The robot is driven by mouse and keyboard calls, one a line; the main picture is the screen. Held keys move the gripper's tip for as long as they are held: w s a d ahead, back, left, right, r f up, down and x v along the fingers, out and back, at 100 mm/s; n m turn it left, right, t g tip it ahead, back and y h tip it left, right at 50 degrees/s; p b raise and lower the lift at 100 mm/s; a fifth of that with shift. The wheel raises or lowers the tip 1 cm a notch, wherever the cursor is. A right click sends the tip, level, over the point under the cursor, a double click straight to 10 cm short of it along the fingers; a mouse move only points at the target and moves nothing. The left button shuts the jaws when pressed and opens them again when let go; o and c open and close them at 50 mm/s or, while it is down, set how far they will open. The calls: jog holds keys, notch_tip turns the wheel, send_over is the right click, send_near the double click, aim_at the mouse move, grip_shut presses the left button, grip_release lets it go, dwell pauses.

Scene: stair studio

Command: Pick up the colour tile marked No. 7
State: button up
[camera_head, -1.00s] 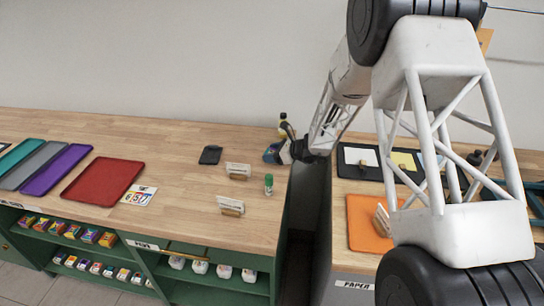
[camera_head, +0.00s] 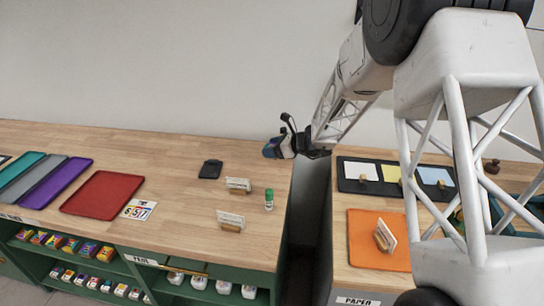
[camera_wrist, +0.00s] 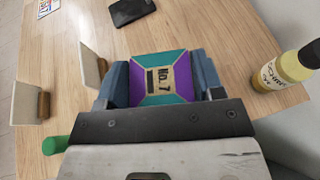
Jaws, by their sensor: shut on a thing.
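The colour tile marked No. 7 (camera_wrist: 161,77) shows in the wrist view, with purple and teal sides around a tan label. My gripper (camera_wrist: 163,82) is shut on it, with one blue-grey finger on each side. In the head view my gripper (camera_head: 280,147) is at the far right end of the left wooden counter (camera_head: 150,160). The tile is small there and hard to make out. I cannot tell whether it touches the counter.
A yellow bottle (camera_wrist: 282,70) stands close right of my gripper. Two card holders (camera_head: 238,185) (camera_head: 231,221), a green-capped tube (camera_head: 269,199) and a black pad (camera_head: 211,169) lie on the counter. A gap separates it from the right counter with an orange tray (camera_head: 365,245).

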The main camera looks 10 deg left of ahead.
jog(key=shift+r, duration=0.5)
jog(key=shift+a, duration=0.1)
